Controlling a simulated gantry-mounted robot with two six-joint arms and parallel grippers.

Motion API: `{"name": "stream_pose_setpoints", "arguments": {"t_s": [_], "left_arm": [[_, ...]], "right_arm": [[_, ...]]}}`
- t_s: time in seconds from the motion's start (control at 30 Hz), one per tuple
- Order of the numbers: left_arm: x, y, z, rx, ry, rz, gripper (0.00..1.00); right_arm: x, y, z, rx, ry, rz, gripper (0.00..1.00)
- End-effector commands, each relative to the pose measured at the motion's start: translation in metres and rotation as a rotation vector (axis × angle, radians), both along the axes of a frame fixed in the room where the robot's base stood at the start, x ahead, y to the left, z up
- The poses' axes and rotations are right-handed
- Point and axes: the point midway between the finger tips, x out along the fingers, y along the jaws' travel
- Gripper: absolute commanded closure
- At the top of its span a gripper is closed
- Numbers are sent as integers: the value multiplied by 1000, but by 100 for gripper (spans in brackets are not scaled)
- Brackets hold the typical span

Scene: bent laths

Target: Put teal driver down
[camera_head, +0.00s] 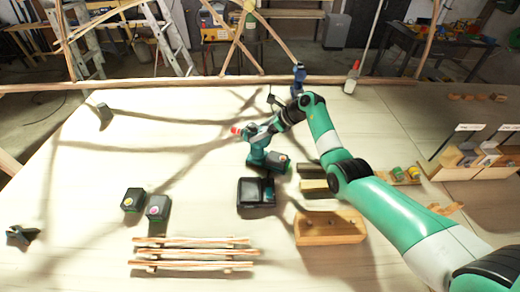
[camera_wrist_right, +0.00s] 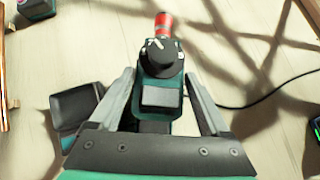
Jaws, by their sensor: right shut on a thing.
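The teal driver (camera_head: 257,153) with a red tip is near the middle of the table in the head view, roughly upright, tip to the left. In the right wrist view the driver (camera_wrist_right: 160,68) sits between the two grey fingers, its red tip pointing away. My right gripper (camera_head: 268,127) is shut on the driver from above. The same gripper shows in the wrist view (camera_wrist_right: 163,105). I cannot tell whether the driver's base touches the table. My left gripper is not in view.
A black charger (camera_head: 256,194) stands just in front of the driver. Two battery packs (camera_head: 133,200) are at left. Bent laths (camera_head: 190,253) lie at the front on supports. A wooden tray (camera_head: 330,229) is at front right. The table's left-middle is mostly clear.

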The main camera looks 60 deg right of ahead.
Motion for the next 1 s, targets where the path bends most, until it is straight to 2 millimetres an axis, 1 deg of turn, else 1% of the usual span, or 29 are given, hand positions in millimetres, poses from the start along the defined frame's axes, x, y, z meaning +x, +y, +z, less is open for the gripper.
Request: {"name": "stream_pose_setpoints", "arguments": {"t_s": [0.07,0.33,0.47,0.73,0.87,1.0], "left_arm": [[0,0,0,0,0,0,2],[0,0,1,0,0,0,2],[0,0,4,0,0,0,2],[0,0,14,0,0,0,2],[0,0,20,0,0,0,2],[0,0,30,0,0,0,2]], "right_arm": [[1,-1,3,-3,-6,1,100],[1,0,4,-2,-5,0,100],[1,-1,11,-3,-6,-1,100],[1,0,39,-3,-8,0,100],[-4,9,50,-4,-9,1,100],[-13,23,71,-6,-11,1,100]]}}
